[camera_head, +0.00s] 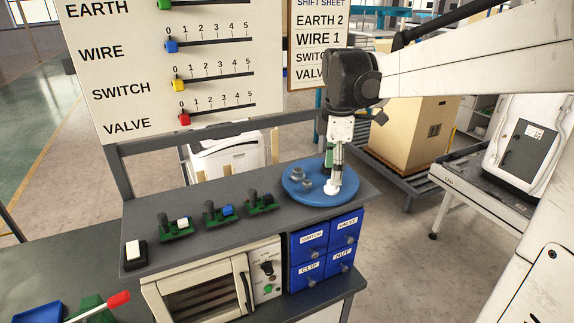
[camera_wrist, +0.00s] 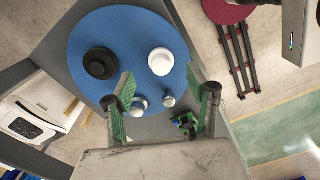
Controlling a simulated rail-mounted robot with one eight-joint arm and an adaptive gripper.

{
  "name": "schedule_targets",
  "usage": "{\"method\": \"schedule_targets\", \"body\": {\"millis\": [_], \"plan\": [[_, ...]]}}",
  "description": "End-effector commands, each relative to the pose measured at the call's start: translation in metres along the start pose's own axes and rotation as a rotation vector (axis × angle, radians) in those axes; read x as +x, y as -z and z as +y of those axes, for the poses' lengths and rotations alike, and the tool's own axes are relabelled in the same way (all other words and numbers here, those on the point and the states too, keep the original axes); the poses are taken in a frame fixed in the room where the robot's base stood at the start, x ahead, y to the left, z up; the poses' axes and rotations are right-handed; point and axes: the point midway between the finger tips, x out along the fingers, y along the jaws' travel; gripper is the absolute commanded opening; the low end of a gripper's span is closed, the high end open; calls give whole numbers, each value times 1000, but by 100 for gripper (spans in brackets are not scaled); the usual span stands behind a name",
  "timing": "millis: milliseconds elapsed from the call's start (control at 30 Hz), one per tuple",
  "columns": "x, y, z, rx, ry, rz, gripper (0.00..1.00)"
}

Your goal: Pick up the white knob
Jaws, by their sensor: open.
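The white knob (camera_wrist: 161,61) stands on a round blue plate (camera_wrist: 93,28), just ahead of the fingertips in the wrist view. In the head view the white knob (camera_head: 332,189) is partly visible at the plate's front right, below my gripper (camera_head: 335,168). My gripper (camera_wrist: 160,82) is open, with green-padded fingers spread to either side and nothing between them. Whether a finger touches the knob cannot be told. A black knob (camera_wrist: 100,63) stands to the left of the white one. Two small grey knobs (camera_wrist: 139,106) (camera_wrist: 168,98) are nearer the palm.
The blue plate (camera_head: 290,192) lies at the right end of a grey shelf (camera_head: 160,203). Several green switch modules (camera_head: 220,213) stand in a row to its left. Blue labelled drawers (camera_head: 328,248) are below. A slider board (camera_head: 130,60) rises behind the shelf.

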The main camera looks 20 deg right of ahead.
Motion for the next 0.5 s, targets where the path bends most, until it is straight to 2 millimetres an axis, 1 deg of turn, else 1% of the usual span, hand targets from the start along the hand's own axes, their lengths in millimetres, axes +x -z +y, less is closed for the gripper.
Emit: {"method": "schedule_targets", "body": {"millis": [200, 300, 500], "plan": [[26, 0, -2, 0, 0, 0, 52], [35, 0, -2, 0, 0, 0, 52], [42, 0, -2, 0, 0, 0, 52]]}}
